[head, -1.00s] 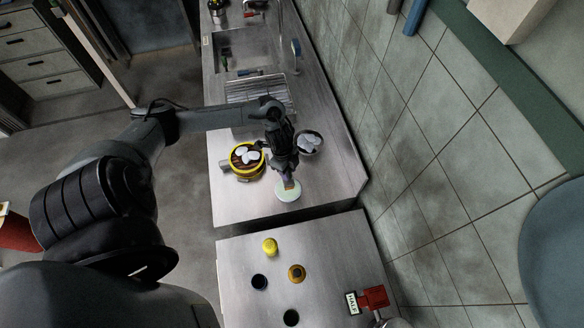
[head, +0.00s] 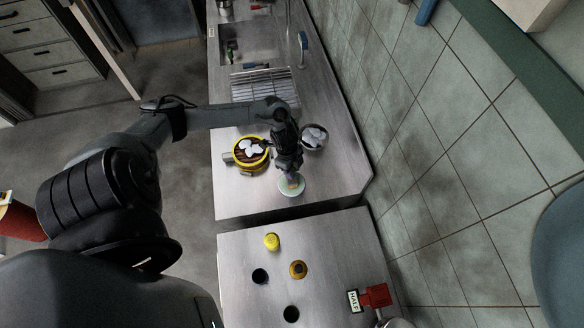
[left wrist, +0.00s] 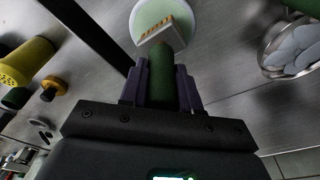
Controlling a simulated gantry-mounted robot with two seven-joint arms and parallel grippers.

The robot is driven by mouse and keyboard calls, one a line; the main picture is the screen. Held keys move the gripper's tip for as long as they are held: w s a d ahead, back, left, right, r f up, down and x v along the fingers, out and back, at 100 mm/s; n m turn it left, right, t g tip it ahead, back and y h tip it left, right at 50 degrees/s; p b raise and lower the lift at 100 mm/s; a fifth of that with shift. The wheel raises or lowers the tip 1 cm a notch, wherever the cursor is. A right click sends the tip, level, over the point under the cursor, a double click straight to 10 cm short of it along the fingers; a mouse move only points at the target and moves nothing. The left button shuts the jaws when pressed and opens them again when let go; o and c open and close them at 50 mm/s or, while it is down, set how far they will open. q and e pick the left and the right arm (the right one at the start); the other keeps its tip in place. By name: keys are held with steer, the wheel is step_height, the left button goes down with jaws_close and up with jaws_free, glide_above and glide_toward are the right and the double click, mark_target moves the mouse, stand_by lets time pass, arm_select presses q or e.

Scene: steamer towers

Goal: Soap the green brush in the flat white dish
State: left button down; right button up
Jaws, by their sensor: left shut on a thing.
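My left gripper (head: 290,172) is shut on the green brush (left wrist: 162,78), gripping its handle between two purple-grey fingers in the left wrist view. The brush's pale head with tan bristles lies over the near part of the flat white dish (left wrist: 144,14). The dish has a pale green middle. In the head view the dish (head: 292,190) sits near the front edge of the far steel counter, below the gripper. I cannot tell whether the bristles touch the dish. My right gripper is not in view.
A yellow-rimmed steamer (head: 236,150) with white pieces and a metal bowl (head: 326,144) flank my left arm. Beyond are a rack (head: 262,85) and a sink. Across a gap, the nearer counter holds a yellow cylinder (head: 272,241) and a red block (head: 377,295).

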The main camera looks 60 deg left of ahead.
arm_select(q)
steer(key=shift+f, duration=0.3)
stand_by(0.5)
stand_by(0.4)
steer(key=shift+f, duration=0.3)
stand_by(0.5)
stand_by(0.8)
steer(key=shift+a+f, duration=0.1)
steer(key=shift+f, duration=0.05)
stand_by(0.3)
steer(key=shift+p, duration=0.3)
step_height(320, 180, up, 6)
steer(key=p, duration=0.6)
